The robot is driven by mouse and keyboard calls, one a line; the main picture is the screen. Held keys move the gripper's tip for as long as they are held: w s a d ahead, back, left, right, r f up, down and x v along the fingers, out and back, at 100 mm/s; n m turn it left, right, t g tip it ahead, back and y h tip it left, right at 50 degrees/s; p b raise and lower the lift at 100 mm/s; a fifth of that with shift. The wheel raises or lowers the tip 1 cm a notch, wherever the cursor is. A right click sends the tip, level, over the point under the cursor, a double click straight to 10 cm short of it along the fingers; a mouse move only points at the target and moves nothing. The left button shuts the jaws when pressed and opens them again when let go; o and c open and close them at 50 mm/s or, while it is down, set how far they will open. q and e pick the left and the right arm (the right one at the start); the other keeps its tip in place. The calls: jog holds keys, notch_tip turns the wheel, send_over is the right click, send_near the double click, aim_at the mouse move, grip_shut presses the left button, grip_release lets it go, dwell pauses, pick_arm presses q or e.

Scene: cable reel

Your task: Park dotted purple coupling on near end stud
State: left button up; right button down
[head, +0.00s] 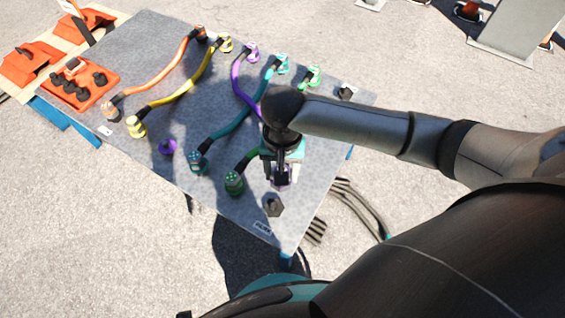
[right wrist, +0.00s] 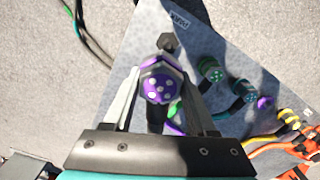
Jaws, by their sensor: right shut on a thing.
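My right gripper (head: 280,174) is shut on the purple coupling (right wrist: 160,85), whose white-dotted end faces the right wrist camera. The coupling shows as a small purple patch (head: 284,184) below the gripper in the head view. The black near end stud (head: 273,206) stands by the PARK label at the near corner of the grey table. It shows just beyond the coupling in the right wrist view (right wrist: 166,42), partly hidden. The coupling appears apart from the stud; its height above the table is hard to tell. My left gripper is not in view.
A green coupling (head: 234,182) and a teal coupling (head: 198,162) sit left of my gripper. An empty-looking purple socket (head: 167,147) is further left. Yellow (head: 180,92) and orange (head: 155,75) cables lie beyond. Another black stud (head: 346,91) stands at the far corner.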

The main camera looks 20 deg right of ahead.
notch_tip(320, 180, down, 7)
jog(key=w+a+m+b, duration=0.1)
jog(key=a+m, duration=0.1)
jog(key=m, duration=0.2)
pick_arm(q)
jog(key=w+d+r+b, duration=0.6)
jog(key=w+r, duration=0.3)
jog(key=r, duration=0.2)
pick_arm(e)
send_over(274, 203)
jog(key=shift+m, duration=0.4)
notch_tip(274, 203, down, 4)
jog(key=shift+f, duration=0.2)
notch_tip(274, 203, down, 3)
jog(key=b, duration=0.4)
jog(key=shift+r, duration=0.15)
jog(key=shift+s+f, duration=0.1)
jog(key=shift+f, duration=0.15)
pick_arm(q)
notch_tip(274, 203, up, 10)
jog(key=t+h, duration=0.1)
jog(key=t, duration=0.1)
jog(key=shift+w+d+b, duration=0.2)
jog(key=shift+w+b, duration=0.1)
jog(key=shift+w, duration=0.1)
pick_arm(e)
jog(key=shift+f, duration=0.8)
pick_arm(q)
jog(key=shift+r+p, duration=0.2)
jog(key=shift+p, duration=0.1)
